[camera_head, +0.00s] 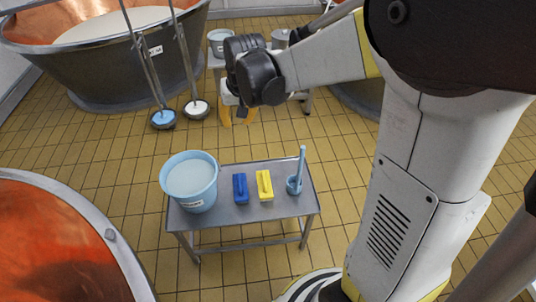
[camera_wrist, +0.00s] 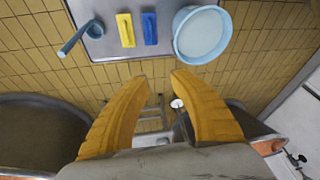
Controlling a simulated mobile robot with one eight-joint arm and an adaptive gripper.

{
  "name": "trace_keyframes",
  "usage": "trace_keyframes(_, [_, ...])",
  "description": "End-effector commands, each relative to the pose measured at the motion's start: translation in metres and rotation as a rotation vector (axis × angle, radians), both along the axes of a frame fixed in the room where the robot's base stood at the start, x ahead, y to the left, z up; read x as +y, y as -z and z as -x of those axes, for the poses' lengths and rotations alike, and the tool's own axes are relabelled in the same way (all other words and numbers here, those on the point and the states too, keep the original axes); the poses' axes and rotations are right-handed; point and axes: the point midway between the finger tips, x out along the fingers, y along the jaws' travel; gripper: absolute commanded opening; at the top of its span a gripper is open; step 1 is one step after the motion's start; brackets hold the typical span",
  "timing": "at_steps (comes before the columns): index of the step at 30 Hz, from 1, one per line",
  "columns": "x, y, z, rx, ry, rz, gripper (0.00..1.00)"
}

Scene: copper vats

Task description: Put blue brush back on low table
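The blue brush (camera_head: 240,187) lies on the grey metal low table (camera_head: 240,222), between a light-blue bucket and a yellow brush (camera_head: 264,185). In the wrist view the blue brush (camera_wrist: 149,28) lies flat on the table (camera_wrist: 105,48), between the yellow brush (camera_wrist: 125,29) and the bucket. My gripper (camera_head: 235,121) is in the air beyond the table's far edge in the head view, apart from the brush. In the wrist view my gripper's (camera_wrist: 159,77) yellow fingers are spread, with nothing held between them.
The light-blue bucket (camera_head: 190,182) stands at the table's left end, a blue ladle-like tool (camera_head: 295,184) at its right end. Copper vats (camera_head: 105,50) stand at the back left and front left (camera_head: 55,240). Another table (camera_head: 215,60) stands behind. Tiled floor between is open.

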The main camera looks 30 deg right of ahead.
Motion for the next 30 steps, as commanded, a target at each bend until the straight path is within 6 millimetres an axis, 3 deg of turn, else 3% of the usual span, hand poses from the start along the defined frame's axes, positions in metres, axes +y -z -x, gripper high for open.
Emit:
trace_keyframes(3, [0.002,-0.037,0.046,-0.059,-0.028,0.02,0.27])
trace_keyframes(7, [0.003,-0.063,0.095,-0.128,-0.059,0.043,0.27])
trace_keyframes(12, [0.003,-0.074,0.156,-0.211,-0.096,0.074,0.27])
trace_keyframes(15, [0.003,-0.072,0.181,-0.251,-0.114,0.09,0.27])
trace_keyframes(21, [0.003,-0.066,0.206,-0.294,-0.133,0.108,0.27])
trace_keyframes(30, [0.003,-0.066,0.209,-0.299,-0.136,0.109,0.27])
